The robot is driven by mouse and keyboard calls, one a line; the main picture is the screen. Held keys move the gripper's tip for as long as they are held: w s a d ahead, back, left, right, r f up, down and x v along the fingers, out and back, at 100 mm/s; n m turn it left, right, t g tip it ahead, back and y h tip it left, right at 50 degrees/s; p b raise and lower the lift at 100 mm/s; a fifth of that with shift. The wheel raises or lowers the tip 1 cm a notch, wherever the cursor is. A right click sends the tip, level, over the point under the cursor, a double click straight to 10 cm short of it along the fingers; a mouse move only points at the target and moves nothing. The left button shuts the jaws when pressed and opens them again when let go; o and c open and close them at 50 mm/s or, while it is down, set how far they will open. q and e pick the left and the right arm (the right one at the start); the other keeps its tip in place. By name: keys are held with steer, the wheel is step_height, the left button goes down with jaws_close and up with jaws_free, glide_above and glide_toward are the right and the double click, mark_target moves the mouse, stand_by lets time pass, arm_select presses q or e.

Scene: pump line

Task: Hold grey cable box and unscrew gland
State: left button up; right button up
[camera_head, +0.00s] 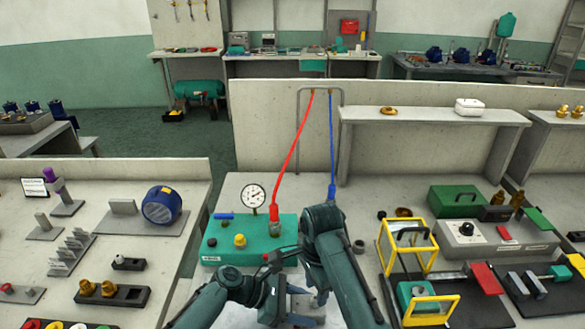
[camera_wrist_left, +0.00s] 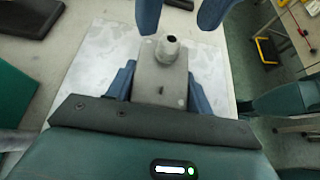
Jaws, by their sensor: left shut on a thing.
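In the left wrist view, the grey cable box (camera_wrist_left: 160,82) sits between the blue fingers of my left gripper (camera_wrist_left: 159,75), which is shut on it. The round grey gland (camera_wrist_left: 167,49), with a dark hole in its end, sticks out of the box's far end. The blue fingers of my right gripper (camera_wrist_left: 178,27) are spread apart just beyond the gland, with nothing seen between them. In the head view both grippers are close together at the bottom centre, and my arms hide most of the box and gland.
A pale mat (camera_wrist_left: 92,62) lies under the box. A yellow frame (camera_head: 408,246) and a grey control box (camera_head: 470,236) stand to the right.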

mark_target(308, 310)
steer(key=shift+f, duration=0.15)
stand_by(0.5)
steer(key=shift+f, duration=1.45)
steer(key=c, duration=0.5)
steer(key=shift+c, duration=0.3)
steer(key=shift+c, duration=1.1)
